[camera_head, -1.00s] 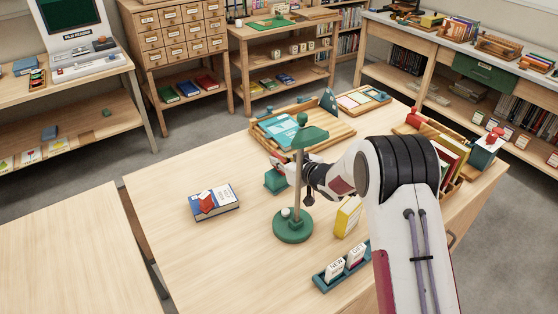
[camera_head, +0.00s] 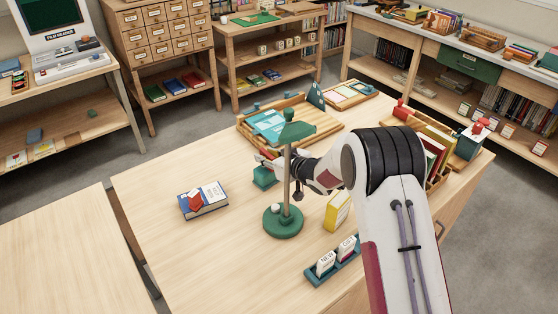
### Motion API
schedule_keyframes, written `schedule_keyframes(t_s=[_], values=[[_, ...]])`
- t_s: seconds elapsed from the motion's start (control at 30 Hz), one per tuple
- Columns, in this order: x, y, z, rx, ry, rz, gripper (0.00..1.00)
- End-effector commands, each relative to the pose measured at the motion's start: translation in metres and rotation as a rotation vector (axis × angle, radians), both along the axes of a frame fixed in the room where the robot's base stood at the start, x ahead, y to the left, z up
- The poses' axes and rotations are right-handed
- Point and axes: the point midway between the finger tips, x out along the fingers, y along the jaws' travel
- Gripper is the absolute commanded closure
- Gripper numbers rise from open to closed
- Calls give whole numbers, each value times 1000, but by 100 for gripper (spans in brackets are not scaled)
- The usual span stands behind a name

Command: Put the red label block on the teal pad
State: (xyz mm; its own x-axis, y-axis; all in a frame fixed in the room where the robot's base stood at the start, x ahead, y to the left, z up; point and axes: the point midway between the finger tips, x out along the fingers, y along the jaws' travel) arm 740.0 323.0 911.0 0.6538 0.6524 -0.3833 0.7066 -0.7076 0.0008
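Flat teal sheets (camera_head: 268,124) lie in the wooden tray behind. My gripper (camera_head: 266,162) is just above the squat teal thing, partly hidden by the lamp post. Its fingers are too small and covered to tell open from shut, or whether they hold anything.
The green lamp (camera_head: 283,222) stands in front of my gripper. A yellow box (camera_head: 338,211), a teal card holder (camera_head: 333,262), the wooden tray (camera_head: 320,134) and a book rack (camera_head: 440,178) are around it. The table's left front part is clear.

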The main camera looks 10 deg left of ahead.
Motion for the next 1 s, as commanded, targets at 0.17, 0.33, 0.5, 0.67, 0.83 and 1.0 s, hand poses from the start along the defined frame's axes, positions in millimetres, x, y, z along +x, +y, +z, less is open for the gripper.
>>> schedule_keyframes(t_s=[0.17,0.33,0.5,0.67,0.83,1.0], values=[[-5,-6,3,0,1,-1,74],[-15,-16,9,0,0,-1,74],[-27,-28,16,1,1,0,74],[-39,-40,23,0,0,-1,74],[-52,-53,31,1,0,-1,74],[-64,-65,39,1,0,0,74]])
